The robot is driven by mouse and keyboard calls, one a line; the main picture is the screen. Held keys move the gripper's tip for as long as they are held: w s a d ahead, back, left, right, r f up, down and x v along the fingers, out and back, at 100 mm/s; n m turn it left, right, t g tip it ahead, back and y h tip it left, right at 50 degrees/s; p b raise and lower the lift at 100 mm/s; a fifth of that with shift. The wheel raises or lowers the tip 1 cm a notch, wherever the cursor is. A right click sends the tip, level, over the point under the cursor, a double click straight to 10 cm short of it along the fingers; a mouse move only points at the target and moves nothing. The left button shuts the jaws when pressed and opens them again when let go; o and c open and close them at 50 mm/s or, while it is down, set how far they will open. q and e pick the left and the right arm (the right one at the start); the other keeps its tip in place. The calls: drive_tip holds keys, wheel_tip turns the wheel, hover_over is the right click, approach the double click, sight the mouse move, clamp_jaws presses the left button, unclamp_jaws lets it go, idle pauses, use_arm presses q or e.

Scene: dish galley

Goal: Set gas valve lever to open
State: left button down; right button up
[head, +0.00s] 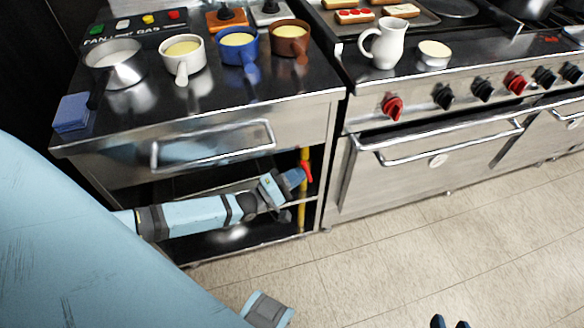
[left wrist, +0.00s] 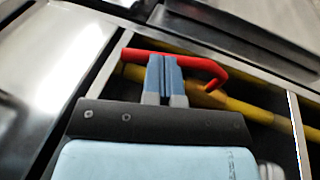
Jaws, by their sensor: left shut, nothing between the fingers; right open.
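The red gas valve lever (head: 307,171) sits on a yellow gas pipe (head: 302,216) in the open bay under the left counter. In the left wrist view the lever (left wrist: 197,62) is a bent red bar lying close to the line of the yellow pipe (left wrist: 240,106). My left gripper (head: 301,176) reaches into the bay, its fingers shut and empty. In the left wrist view its blue fingertips (left wrist: 161,61) overlap the lever's middle; whether they touch it I cannot tell. My right gripper (head: 450,323) shows only two separated dark fingertips at the bottom edge.
A stove with an oven door (head: 440,165) stands right of the bay. The tiled floor in front is clear.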

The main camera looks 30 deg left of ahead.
sight(306, 169)
use_arm(q)
drive_tip(key=shift+w+d+r+g+y+p, duration=0.45)
drive_tip(key=shift+w+d+g+p, duration=0.3)
drive_tip(key=shift+p, duration=0.5)
use_arm(e)
drive_tip(key=shift+s+d+r+g, duration=0.1)
drive_tip(key=shift+d+r+g, duration=0.1)
drive_tip(key=shift+d+g, duration=0.1)
use_arm(q)
drive_tip(key=shift+w+r, duration=0.15)
